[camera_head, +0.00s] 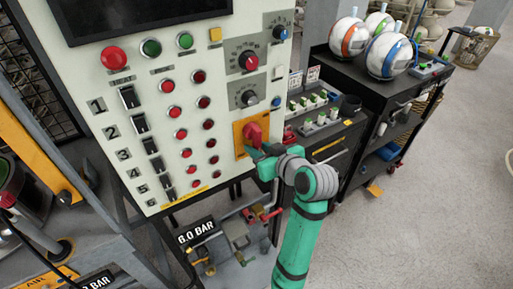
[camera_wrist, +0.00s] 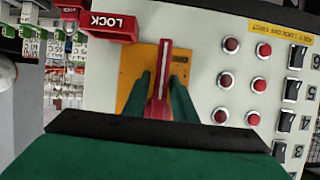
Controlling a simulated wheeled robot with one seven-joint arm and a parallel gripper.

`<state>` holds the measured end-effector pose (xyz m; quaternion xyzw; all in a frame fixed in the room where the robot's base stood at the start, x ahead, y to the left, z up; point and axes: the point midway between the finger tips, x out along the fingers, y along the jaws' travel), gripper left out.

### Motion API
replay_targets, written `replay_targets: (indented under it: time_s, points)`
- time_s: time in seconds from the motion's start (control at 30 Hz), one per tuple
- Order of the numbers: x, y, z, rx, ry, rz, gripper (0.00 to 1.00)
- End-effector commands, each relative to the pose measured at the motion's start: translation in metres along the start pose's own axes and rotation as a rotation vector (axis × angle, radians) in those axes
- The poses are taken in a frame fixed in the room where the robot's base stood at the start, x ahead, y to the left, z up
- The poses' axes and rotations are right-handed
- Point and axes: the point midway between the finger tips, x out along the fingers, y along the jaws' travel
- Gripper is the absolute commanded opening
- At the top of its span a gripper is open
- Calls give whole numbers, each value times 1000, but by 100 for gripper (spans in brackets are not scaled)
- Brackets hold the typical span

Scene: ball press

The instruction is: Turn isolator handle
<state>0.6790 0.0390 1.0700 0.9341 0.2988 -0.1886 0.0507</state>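The isolator handle (camera_head: 252,132) is a red rotary handle on an orange plate (camera_head: 239,140), low on the right side of the pale control panel. In the wrist view the red handle (camera_wrist: 163,85) stands upright in the picture in front of the orange plate (camera_wrist: 128,75). My gripper (camera_head: 258,152) is at the handle, coming from below right. In the wrist view my gripper's green fingers (camera_wrist: 161,88) lie on both sides of the handle, close to it. I cannot tell whether they press on it.
A red LOCK piece (camera_wrist: 108,27) sits beside the plate in the wrist view. A black cart (camera_head: 345,75) with striped balls stands right of the panel. Open floor (camera_head: 450,190) lies further right.

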Motion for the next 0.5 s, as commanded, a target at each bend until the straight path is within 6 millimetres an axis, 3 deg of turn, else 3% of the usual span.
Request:
replay_targets:
  time_s: [0.33, 0.5]
  points:
    - [-1, -1, 0, -3, 0, -1, 33]
    - [-16, 0, -1, -4, 2, 1, 33]
